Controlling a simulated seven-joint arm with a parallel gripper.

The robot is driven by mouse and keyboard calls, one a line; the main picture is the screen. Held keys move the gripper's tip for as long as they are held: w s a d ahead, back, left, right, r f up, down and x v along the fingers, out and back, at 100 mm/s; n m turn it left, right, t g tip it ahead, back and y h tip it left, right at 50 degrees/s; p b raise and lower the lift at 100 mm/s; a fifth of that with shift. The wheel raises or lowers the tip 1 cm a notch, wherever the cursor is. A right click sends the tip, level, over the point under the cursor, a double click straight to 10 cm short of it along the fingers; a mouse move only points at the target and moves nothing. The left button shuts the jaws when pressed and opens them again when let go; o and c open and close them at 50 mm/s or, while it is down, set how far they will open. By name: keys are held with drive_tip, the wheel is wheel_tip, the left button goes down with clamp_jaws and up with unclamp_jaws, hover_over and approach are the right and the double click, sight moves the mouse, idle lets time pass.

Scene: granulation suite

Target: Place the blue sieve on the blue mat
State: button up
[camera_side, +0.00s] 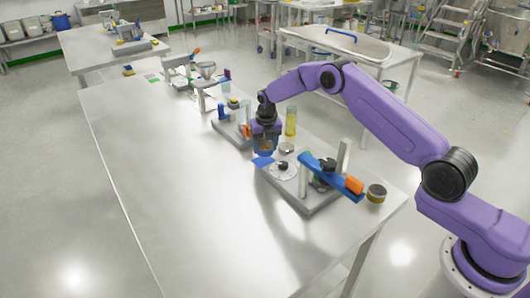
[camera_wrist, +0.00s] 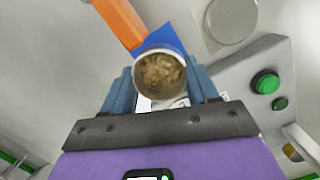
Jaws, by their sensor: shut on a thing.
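My gripper (camera_side: 265,148) is shut on the blue sieve (camera_side: 266,153), a small round cup low beneath the fingers in the side view. In the wrist view the sieve (camera_wrist: 160,73) sits between the two blue-grey fingertips (camera_wrist: 162,88). The blue mat (camera_side: 263,162) is a small flat square on the table, just below the held sieve in the side view. In the wrist view part of the mat (camera_wrist: 168,37) shows beyond the sieve, which hides the rest. The sieve's exact height above the mat is unclear.
A grey device with a blue bar (camera_side: 325,172) and orange end stands close to the right. Green buttons (camera_wrist: 266,82) show right of the gripper. The table's left is clear.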

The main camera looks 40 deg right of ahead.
sight(265, 152)
drive_tip(key=shift+f, duration=1.5)
drive_tip(key=shift+f, duration=0.25)
drive_tip(key=o, duration=1.2)
